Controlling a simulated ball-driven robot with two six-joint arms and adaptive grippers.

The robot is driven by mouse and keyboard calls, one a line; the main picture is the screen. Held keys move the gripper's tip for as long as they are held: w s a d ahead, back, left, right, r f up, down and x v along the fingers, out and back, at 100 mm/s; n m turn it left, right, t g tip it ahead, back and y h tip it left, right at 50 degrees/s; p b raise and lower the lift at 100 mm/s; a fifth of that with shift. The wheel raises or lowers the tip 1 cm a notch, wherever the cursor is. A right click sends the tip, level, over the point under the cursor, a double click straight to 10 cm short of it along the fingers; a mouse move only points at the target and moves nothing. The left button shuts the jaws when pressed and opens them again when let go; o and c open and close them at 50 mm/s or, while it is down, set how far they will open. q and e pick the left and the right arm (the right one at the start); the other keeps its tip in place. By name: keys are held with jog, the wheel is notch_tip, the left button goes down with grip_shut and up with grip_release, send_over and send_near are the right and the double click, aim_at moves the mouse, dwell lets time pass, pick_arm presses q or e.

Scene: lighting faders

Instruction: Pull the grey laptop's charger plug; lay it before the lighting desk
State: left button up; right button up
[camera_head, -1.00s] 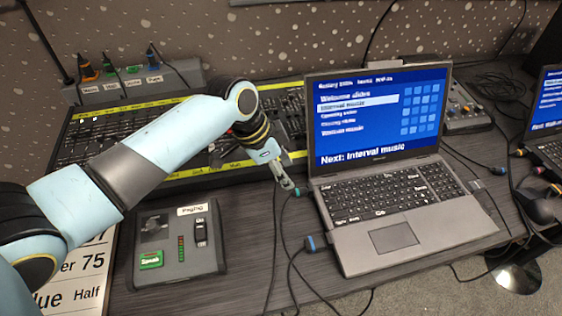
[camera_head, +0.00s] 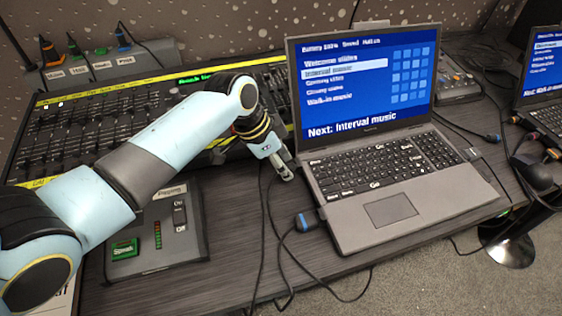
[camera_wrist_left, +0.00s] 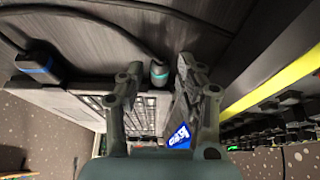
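The grey laptop (camera_head: 350,215) stands open right of centre in the head view. A plug with a blue band (camera_head: 306,221) sits at its near left side; it also shows in the wrist view (camera_wrist_left: 38,66). A plug with a teal band (camera_wrist_left: 158,72) sits further along that side, hidden by my gripper in the head view. My left gripper (camera_head: 284,170) is at the laptop's left edge. In the wrist view its fingers (camera_wrist_left: 160,76) are apart, with the teal-banded plug between them. The lighting desk (camera_head: 75,135) lies behind, at left, partly covered by my arm. My right gripper is out of view.
A paging box (camera_head: 160,240) stands on the dark table (camera_head: 228,225) before the desk. Dark cables (camera_head: 264,215) run from the laptop's left side. A second laptop (camera_head: 545,105) and more cables are at right. A socket box (camera_head: 100,65) stands at the back left.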

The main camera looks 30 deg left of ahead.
aim_at(268, 177)
pick_arm(q)
grip_shut()
jog(key=shift+s+a, duration=0.1)
jog(key=shift+s, duration=0.05)
jog(key=shift+s+a+p, duration=0.25)
jog(key=shift+p, duration=0.1)
jog(key=shift+s+a+p, duration=0.95)
jog(key=shift+s+a, duration=0.1)
jog(key=shift+s, duration=0.2)
jog(key=shift+s+a, duration=0.1)
